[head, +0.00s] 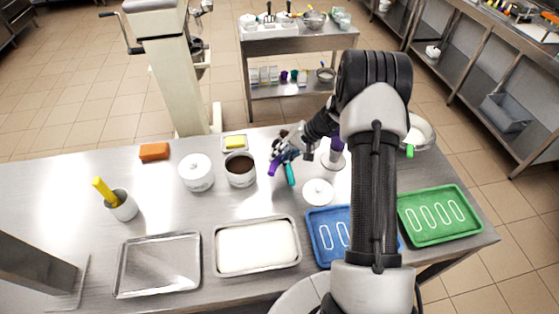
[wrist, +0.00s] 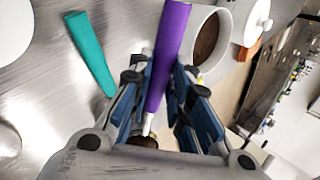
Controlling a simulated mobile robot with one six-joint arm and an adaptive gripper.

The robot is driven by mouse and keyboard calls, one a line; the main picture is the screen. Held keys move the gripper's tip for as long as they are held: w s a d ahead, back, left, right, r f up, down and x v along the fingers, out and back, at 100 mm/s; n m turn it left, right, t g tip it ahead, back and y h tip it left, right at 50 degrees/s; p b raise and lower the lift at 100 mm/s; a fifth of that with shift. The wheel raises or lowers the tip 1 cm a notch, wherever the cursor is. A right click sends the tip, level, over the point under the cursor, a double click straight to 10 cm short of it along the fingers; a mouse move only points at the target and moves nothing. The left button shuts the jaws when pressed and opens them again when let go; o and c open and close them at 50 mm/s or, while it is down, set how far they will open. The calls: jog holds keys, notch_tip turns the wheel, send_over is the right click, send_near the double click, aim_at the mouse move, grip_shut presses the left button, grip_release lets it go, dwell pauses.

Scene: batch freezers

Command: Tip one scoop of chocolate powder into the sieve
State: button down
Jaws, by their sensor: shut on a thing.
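My gripper (wrist: 160,95) is shut on a purple-handled tool (wrist: 168,50), likely the scoop. Its handle passes between the fingers, and a metal neck shows below them. A dark brown patch lies at its lower end; I cannot tell whether it is powder in the scoop. In the head view my gripper (head: 283,150) is just right of an open white pot of brown powder (head: 241,168); the pot also shows in the wrist view (wrist: 208,42). A pale round vessel (head: 422,132) with a green handle is partly behind my arm; I cannot tell if it is the sieve.
A teal handle (wrist: 92,55) lies beside the purple one. A white lid (head: 318,191), a lidded white jar (head: 196,172), a white-filled tray (head: 257,247), an empty metal tray (head: 158,265) and blue (head: 322,222) and green (head: 438,216) trays stand on the table. My arm hides part of the right side.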

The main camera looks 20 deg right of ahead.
jog(key=shift+s+d+f+t+y+b, duration=0.25)
jog(key=shift+t+y+b, duration=0.35)
jog(key=shift+b, duration=1.7)
jog(key=shift+d+f+t+y+b, duration=0.1)
jog(key=shift+f+t+y+b, duration=0.45)
jog(key=shift+b, duration=1.7)
jog(key=shift+r+y+b, duration=0.15)
jog(key=shift+y+b, duration=0.2)
jog(key=shift+b, duration=0.1)
jog(key=t+y+b, duration=0.1)
jog(key=b, duration=0.2)
jog(key=f+y+b, duration=0.1)
jog(key=b, duration=0.3)
jog(key=shift+s+d+n+t+y, duration=0.15)
jog(key=shift+n+t+y, duration=0.15)
jog(key=shift+t, duration=0.05)
jog(key=shift+y+b, duration=0.3)
jog(key=shift+b, duration=0.5)
jog(key=shift+t+y+b, duration=0.3)
jog(key=shift+r, duration=0.15)
